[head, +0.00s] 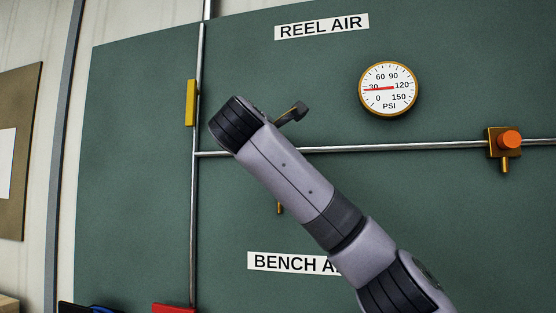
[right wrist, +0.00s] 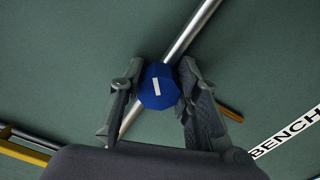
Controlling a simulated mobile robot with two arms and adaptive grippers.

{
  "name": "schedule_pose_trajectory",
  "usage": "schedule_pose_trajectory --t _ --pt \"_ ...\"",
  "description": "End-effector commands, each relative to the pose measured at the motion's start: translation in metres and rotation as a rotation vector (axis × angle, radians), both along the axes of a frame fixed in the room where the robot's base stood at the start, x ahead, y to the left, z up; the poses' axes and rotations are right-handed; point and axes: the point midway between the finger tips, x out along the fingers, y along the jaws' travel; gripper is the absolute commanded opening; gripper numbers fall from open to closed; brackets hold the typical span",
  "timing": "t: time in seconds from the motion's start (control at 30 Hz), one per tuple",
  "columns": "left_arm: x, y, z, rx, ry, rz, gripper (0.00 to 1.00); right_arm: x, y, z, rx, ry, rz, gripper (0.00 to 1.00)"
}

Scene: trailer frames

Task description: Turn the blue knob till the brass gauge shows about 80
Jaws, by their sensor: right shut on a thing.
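The brass gauge (head: 388,88) hangs on the green panel below the REEL AIR label. Its red needle points left, at about 30 on the PSI scale. The blue knob (right wrist: 158,87) with a white mark shows in the right wrist view, on a metal pipe. My right gripper (right wrist: 160,76) is shut on it, one finger on each side. The white mark is tilted slightly off the picture's vertical. In the head view my right arm and wrist hide the knob, and only part of a finger of my right gripper (head: 292,113) shows. My left gripper is out of view.
A valve with an orange knob (head: 508,139) sits on the horizontal pipe (head: 400,147) at right. A yellow part (head: 190,102) is on the vertical pipe. The BENCH AIR label (head: 290,262) is partly behind my arm. A brown board (head: 18,150) hangs at far left.

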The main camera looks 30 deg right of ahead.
Motion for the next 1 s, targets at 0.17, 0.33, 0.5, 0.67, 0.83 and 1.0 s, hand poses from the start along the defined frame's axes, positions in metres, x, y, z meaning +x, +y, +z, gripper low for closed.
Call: schedule_pose_trajectory --t 0.17,0.33,0.5,0.67,0.83,1.0 --pt "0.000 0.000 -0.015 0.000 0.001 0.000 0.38 0.002 0.000 -0.007 0.114 -0.122 0.001 0.02" --pt "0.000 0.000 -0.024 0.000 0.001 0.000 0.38 0.001 0.001 -0.008 0.219 -0.245 0.001 0.02" --pt "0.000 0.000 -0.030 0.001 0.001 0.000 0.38 0.002 0.001 -0.009 0.323 -0.366 0.000 0.02" --pt "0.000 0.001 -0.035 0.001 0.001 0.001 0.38 0.002 0.001 -0.010 0.423 -0.482 -0.001 0.02" --pt "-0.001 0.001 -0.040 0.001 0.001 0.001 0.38 0.002 0.001 -0.010 0.527 -0.603 -0.002 0.02" --pt "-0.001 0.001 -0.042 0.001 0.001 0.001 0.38 0.003 0.002 -0.012 0.633 -0.724 -0.004 0.02"
